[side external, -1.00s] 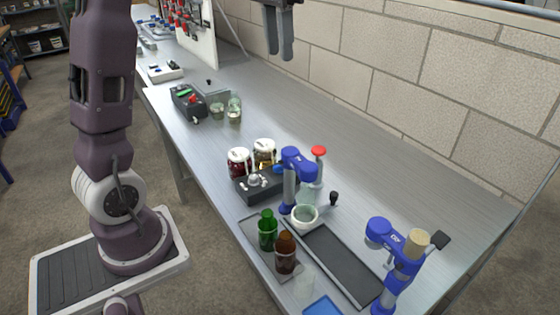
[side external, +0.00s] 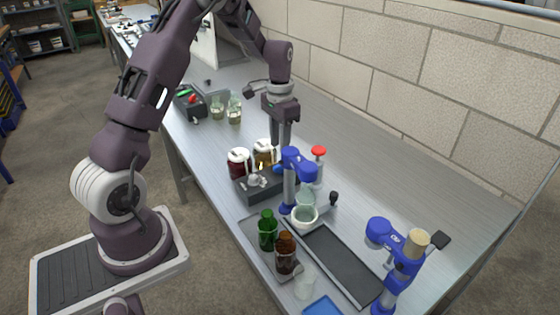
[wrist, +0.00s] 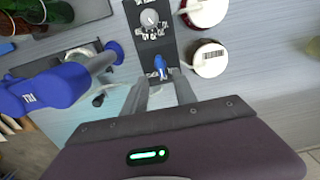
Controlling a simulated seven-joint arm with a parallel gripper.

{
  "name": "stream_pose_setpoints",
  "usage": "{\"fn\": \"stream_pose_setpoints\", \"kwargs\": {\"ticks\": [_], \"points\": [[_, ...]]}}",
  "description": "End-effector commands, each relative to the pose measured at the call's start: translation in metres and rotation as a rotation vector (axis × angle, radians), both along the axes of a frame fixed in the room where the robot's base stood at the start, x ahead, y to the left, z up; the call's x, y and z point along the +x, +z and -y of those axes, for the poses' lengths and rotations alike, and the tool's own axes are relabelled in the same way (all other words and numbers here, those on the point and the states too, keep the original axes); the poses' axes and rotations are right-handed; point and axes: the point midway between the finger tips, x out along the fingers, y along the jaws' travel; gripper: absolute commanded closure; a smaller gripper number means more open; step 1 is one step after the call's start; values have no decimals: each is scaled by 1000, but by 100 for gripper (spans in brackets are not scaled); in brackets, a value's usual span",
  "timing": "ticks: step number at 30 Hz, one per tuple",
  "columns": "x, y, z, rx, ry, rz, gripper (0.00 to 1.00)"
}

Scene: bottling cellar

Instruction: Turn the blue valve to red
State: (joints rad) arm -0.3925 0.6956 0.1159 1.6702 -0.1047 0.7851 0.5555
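A small blue valve (wrist: 160,65) sits at one end of a dark box (wrist: 150,45). In the side view the dark box (side external: 257,186) stands in front of two jars, and the valve is mostly hidden near my fingers and the blue stand. My gripper (wrist: 160,76) is open and points down at the valve end. In the wrist view its two fingertips are on either side of the valve, with gaps; I cannot tell whether they are down to its height. In the side view my gripper (side external: 282,147) is behind the blue stand. The red-filled jar (side external: 238,164) has a white lid.
A second, amber jar (side external: 264,150) stands beside the red one. A blue stand (side external: 297,165) with a red knob (side external: 318,152) behind it is close to my fingers. A silver knob (wrist: 150,19) is on the box. Bottles (side external: 267,232) stand in front.

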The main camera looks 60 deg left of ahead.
Motion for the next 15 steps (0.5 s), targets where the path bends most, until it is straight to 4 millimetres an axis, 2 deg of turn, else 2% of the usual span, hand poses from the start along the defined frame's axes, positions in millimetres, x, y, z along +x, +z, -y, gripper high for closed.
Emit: {"fn": "stream_pose_setpoints", "kwargs": {"ticks": [9,15], "points": [[0,-57,0,-1,-1,0,66],[1,-69,0,1,-1,3,66]]}}
